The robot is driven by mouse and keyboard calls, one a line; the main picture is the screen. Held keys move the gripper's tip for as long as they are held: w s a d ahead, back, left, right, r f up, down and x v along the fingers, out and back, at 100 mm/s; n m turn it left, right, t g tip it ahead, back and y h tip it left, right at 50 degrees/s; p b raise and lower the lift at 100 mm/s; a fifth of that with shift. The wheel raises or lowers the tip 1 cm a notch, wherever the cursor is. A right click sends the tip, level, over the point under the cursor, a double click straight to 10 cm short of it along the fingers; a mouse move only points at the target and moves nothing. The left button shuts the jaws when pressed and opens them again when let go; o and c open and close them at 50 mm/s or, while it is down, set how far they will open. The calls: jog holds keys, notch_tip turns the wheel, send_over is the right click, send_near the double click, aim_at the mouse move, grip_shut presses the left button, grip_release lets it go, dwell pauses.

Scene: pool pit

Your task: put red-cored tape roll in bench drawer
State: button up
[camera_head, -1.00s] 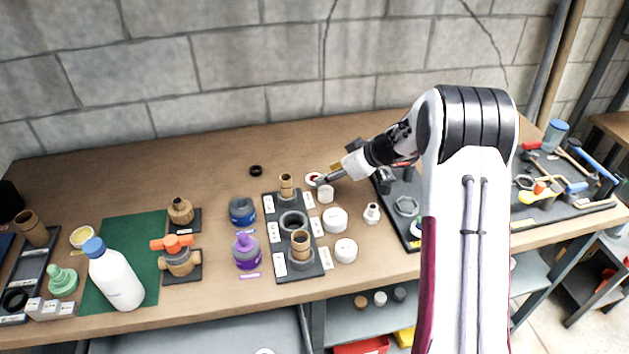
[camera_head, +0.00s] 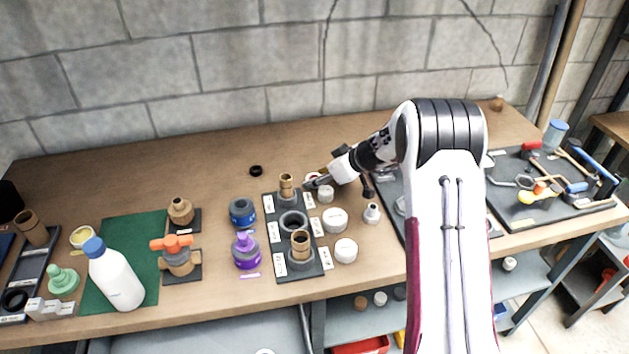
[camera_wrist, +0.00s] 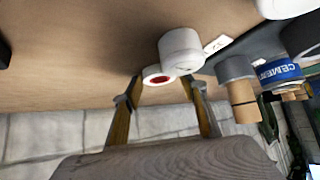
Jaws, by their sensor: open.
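The red-cored tape roll (camera_wrist: 159,76) is white with a red centre. In the wrist view it lies on the bench just beyond and between my fingertips, touching or nearly touching a larger white roll.
The larger white roll (camera_wrist: 181,50) crowds the tape roll. A dark tray with pipe fittings (camera_head: 280,262) stands close on the left, with the blue cement can (camera_head: 242,211) beyond. A small black ring (camera_head: 256,171) lies at the back; bench around it is clear.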

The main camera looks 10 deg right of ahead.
jog(key=c, duration=0.6)
jog(key=shift+r, duration=0.15)
notch_tip(320, 180, up, 10)
dwell(0.6)
dwell(0.5)
